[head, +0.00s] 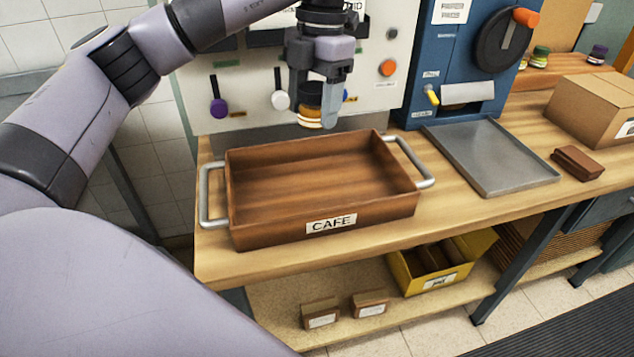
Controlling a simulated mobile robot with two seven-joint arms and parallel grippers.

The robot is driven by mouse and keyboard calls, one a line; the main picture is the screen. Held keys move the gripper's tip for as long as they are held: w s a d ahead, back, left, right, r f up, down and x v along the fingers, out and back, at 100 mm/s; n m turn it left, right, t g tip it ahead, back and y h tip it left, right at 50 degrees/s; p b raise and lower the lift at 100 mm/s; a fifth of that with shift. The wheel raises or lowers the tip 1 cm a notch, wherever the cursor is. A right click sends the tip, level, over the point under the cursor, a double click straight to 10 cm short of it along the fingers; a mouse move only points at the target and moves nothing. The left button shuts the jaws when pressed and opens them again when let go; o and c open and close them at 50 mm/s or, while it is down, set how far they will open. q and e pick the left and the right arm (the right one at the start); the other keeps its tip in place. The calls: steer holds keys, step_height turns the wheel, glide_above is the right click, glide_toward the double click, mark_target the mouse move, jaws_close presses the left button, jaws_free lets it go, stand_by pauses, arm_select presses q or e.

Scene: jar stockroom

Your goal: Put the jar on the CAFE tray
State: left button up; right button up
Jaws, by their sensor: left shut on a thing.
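The CAFE tray (362,221) is a brown wooden tray with grey side handles and a CAFE label on its front. It stands on the wooden counter and its inside looks empty. My left gripper (320,104) points down above the back part of the tray. It is shut on a small jar (309,116) with a dark lid and an orange-yellow band. The jar is partly hidden by a finger and is held upright, apart from the tray floor. My right gripper is not in view.
A grey metal tray (490,158) lies right of the CAFE tray, near a brown block (578,163) and a cardboard box (597,110). A panel with knobs (217,108) and a blue machine (435,60) stand behind. A yellow bin (440,263) sits on the lower shelf.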

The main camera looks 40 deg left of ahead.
arm_select(q)
glide_above(313, 193)
steer(key=f, duration=1)
steer(key=shift+w, duration=0.2)
step_height(313, 193, down, 5)
steer(key=shift+b, duration=0.3)
steer(key=o, duration=1.2)
steer(key=shift+f, duration=0.1)
steer(key=r, duration=0.4)
steer(key=w+r, duration=0.1)
steer(key=r, duration=0.7)
steer(key=shift+w+d+r+p, duration=0.15)
steer(key=shift+w+p, duration=0.05)
steer(key=shift+p, duration=0.2)
